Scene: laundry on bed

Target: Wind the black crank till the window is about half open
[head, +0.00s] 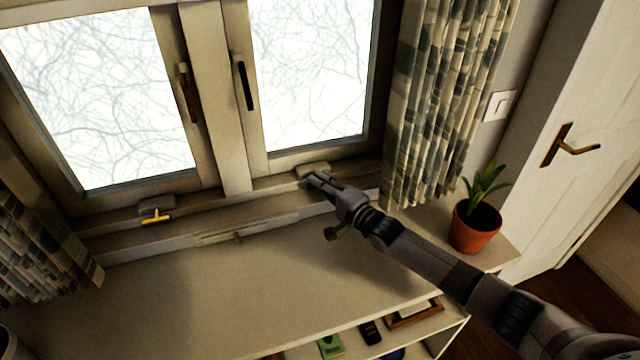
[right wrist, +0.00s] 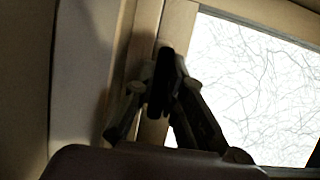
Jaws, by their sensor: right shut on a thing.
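The right window sash (head: 310,75) looks closed or nearly so in its frame. At its foot on the sill is the crank's housing (head: 313,168). My right gripper (head: 318,179) is at this housing, its arm reaching in from the lower right. In the right wrist view, its fingers are shut on a dark upright piece, the black crank (right wrist: 163,75). In the head view the fingers hide most of the crank. My left gripper is not in view.
A yellow crank (head: 155,216) sits under the left sash (head: 95,95). A patterned curtain (head: 432,100) hangs right of the window, close to my right arm. A potted plant (head: 474,225) stands on the right of the sill top. The surface left of my arm is mostly clear.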

